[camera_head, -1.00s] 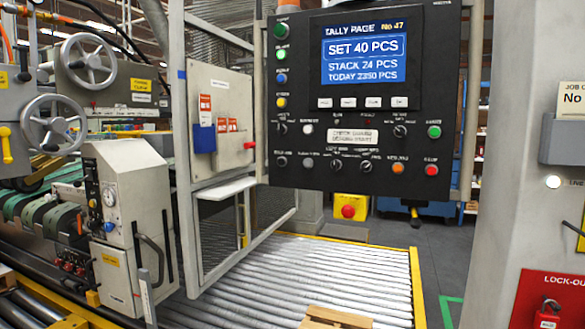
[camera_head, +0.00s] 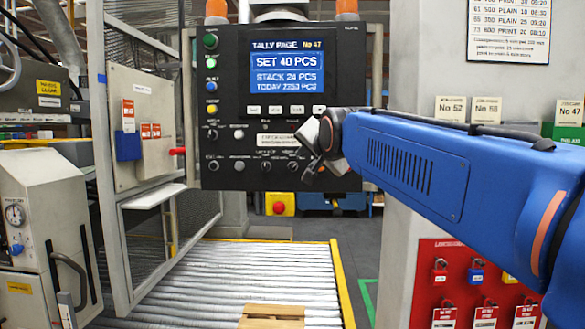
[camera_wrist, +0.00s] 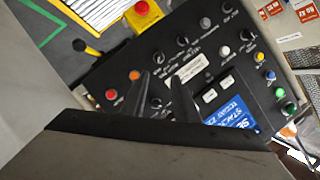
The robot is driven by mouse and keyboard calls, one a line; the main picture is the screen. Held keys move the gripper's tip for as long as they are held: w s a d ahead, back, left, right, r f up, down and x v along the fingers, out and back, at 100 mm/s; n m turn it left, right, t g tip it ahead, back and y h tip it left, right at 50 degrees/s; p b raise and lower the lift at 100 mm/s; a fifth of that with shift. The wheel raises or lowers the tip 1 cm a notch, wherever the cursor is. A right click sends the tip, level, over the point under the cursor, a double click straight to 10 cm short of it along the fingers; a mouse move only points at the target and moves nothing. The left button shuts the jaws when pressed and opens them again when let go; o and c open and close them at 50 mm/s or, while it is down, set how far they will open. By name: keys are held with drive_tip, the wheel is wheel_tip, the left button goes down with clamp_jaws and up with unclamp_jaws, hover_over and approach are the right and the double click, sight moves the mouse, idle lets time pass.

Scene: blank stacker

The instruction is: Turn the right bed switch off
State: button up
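The black control panel (camera_head: 228,120) stands ahead. Two black knobs sit side by side below its white label plate. The right one (camera_head: 293,166), which seems to be the right bed switch, also shows in the wrist view (camera_wrist: 161,58); the left one (camera_head: 266,166) is beside it. Their labels are too small to read, and I cannot tell the knob's setting. My gripper (camera_head: 313,160) is in front of the panel's lower right, just right of the right knob. In the wrist view my two dark fingers (camera_wrist: 160,82) are apart with nothing between them. My arm hides the panel's right side.
The orange button (camera_wrist: 135,75) and red button (camera_wrist: 111,94) are close to the fingers. A yellow box with a red button (camera_head: 279,207) is below the panel. A pale pillar (camera_head: 395,240) with a red lock-out board (camera_head: 428,262) stands right. A roller bed (camera_head: 215,290) lies below.

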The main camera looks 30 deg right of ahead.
sight(293, 167)
drive_tip(key=x, duration=1.7)
drive_tip(key=shift+w+d, duration=0.1)
drive_tip(key=shift+c, duration=0.6)
clamp_jaws()
